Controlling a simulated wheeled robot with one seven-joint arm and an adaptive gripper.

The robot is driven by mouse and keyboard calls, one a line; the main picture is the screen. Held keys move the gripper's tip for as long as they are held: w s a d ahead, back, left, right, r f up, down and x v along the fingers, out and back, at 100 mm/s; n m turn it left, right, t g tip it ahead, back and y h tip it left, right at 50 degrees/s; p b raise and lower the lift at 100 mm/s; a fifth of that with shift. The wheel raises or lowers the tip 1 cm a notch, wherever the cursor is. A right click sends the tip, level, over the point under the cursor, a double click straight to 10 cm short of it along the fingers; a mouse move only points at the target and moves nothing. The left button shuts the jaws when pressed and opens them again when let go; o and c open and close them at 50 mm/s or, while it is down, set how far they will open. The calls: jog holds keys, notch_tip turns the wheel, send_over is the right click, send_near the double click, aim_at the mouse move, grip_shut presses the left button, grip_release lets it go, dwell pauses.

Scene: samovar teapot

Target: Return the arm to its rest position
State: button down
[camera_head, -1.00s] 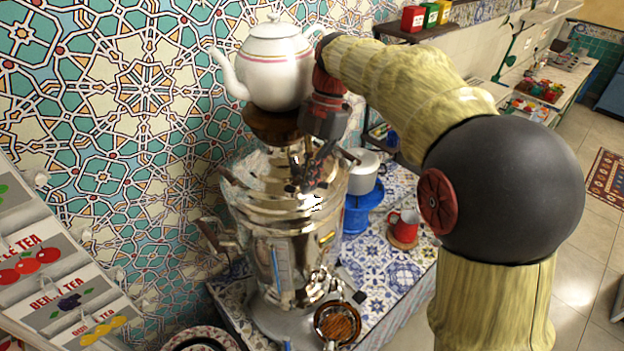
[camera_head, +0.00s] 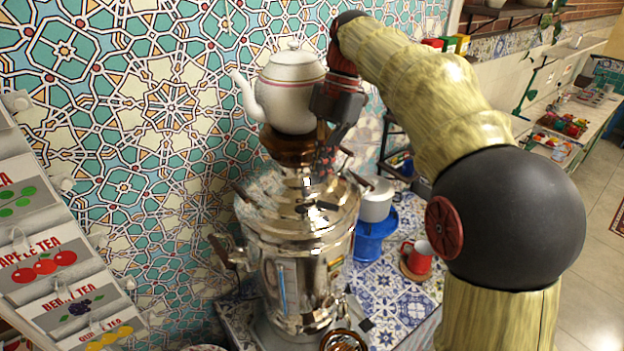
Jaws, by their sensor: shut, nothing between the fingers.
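My gripper (camera_head: 324,160) points down beside the right side of the white teapot (camera_head: 289,92), in front of the samovar's top. Its fingers are small and dark in this view; they look closed and hold nothing. The teapot has pink bands and sits upright on the crown of the shiny metal samovar (camera_head: 297,255). My yellow arm with its black ball joint comes in from the right and bends down to the gripper. I cannot tell whether the gripper touches the teapot.
A grey-white pot (camera_head: 376,200) stands on a blue stand (camera_head: 372,238) right of the samovar. A red cup (camera_head: 416,258) is on the tiled counter (camera_head: 397,306). Tea boxes (camera_head: 50,265) hang at left. A patterned tile wall (camera_head: 130,120) is behind.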

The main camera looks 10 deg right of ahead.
jog(key=s+d+f+m+t+h+b, duration=0.1)
jog(key=s+f+m+t+b, duration=0.1)
jog(key=s+f+m+b, duration=0.5)
jog(key=s+d+f+m+t+h+b, duration=0.1)
jog(key=s+f+m+t+b, duration=0.2)
jog(key=s+f+m+b, duration=0.5)
jog(key=s+d+f+m+t+h+b, duration=0.1)
jog(key=s+f+m+b, duration=0.7)
jog(key=f, duration=1.3)
jog(key=shift+s+d+f+m+t, duration=0.15)
jog(key=shift+s+f+m+t, duration=0.2)
jog(key=shift+m+t, duration=0.4)
jog(key=c, duration=2.5)
grip_release()
jog(key=shift+r, duration=0.1)
